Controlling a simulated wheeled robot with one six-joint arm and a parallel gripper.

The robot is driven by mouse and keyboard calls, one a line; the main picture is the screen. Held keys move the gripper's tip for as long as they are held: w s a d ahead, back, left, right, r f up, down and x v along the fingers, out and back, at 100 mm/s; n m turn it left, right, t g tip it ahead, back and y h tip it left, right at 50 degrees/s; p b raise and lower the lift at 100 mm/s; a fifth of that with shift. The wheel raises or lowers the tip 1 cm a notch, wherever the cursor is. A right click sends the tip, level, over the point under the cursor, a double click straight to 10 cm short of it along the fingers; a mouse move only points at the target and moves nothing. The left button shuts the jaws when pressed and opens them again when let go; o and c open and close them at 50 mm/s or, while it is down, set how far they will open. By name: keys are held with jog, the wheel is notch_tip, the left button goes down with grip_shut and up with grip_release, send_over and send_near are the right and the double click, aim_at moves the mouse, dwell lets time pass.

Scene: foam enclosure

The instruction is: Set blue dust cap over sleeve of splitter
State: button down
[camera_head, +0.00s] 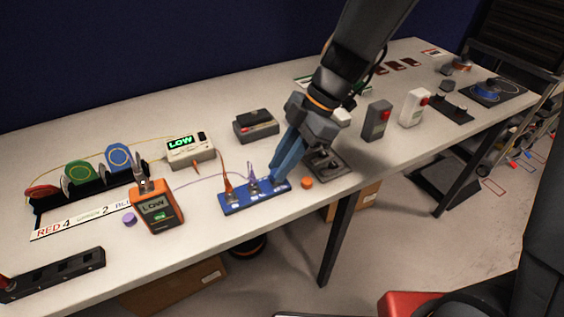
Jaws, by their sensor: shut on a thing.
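The splitter (238,202) is a blue block near the table's front edge, with sleeves along its top. An orange lead enters its left sleeve and a purple lead its middle one. My gripper (275,182) reaches down with its long blue fingers to the splitter's right end. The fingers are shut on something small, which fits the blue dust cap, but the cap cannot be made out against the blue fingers. The right sleeve is mostly hidden behind the fingertips, so I cannot tell whether the cap touches it.
An orange cap (307,183) lies just right of the splitter; a purple cap (129,218) lies farther left. An orange meter (158,207) stands left of the splitter, a white LOW-display box (190,151) behind. A grey fixture (327,163) sits close right of my gripper.

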jog(key=shift+f+b, duration=0.5)
jog(key=c, duration=1.5)
grip_release()
jog(key=shift+c, duration=0.2)
jog(key=b+v, duration=0.1)
jog(key=v, duration=0.7)
